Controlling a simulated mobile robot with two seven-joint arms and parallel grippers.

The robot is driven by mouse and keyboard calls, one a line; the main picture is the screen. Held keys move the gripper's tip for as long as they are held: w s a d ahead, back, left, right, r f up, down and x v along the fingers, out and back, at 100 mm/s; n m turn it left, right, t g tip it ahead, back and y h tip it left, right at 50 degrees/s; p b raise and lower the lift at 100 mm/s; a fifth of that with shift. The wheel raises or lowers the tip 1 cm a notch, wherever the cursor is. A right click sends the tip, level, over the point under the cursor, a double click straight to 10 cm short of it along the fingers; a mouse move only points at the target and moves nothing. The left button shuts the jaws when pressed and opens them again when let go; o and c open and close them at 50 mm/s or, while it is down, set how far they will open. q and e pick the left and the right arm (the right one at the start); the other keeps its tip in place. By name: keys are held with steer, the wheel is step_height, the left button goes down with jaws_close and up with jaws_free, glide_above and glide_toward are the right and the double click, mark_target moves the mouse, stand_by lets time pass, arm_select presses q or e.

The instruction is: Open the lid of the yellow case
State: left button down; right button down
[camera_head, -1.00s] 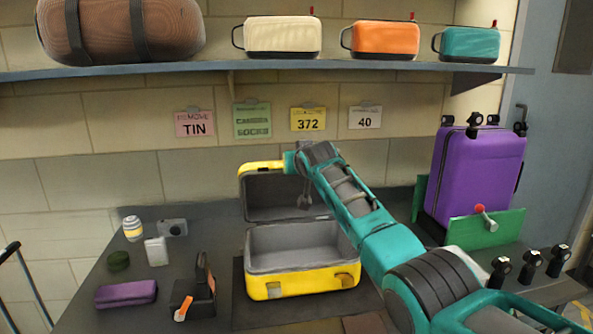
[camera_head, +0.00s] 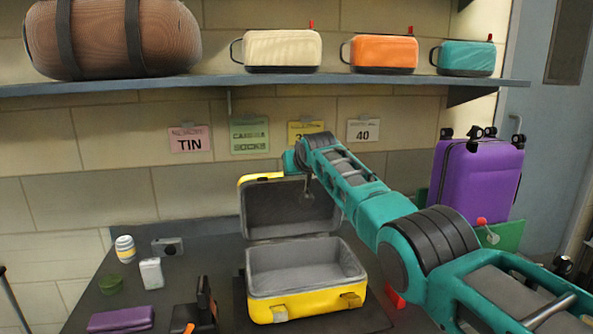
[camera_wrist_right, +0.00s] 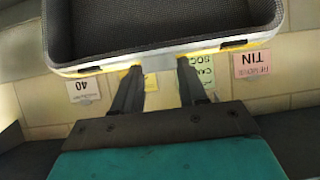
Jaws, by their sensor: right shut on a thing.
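The yellow case (camera_head: 342,303) stands open on the dark table in the head view, with its empty grey-lined tub facing up. Its lid (camera_head: 285,208) stands raised, roughly upright, at the back of the tub. My right gripper (camera_wrist_right: 160,70) is shut on the lid's rim, near a grey latch, in the right wrist view; the lid (camera_wrist_right: 105,60) fills the top of that view. In the head view my right arm reaches across to the lid's top edge, and its fingertips are hard to make out. My left gripper is not in view.
A purple suitcase (camera_head: 475,180) stands at the right behind my right arm. At the left lie a purple pouch (camera_head: 121,319), a white item (camera_head: 151,273), a camera (camera_head: 167,247) and a striped jar (camera_head: 125,249). A shelf (camera_head: 250,82) with cases runs above.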

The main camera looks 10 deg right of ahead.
steer(key=shift+a+r, duration=0.1)
steer(key=shift+r, duration=0.3)
steer(key=c, duration=0.8)
jaws_free()
steer(key=shift+o, duration=1)
steer(key=shift+f, duration=0.25)
steer(key=shift+s, duration=0.2)
steer(key=b+v, duration=0.1)
steer(key=v, duration=1.1)
steer(key=shift+s+r+b, duration=0.2)
steer(key=shift+b, duration=0.1)
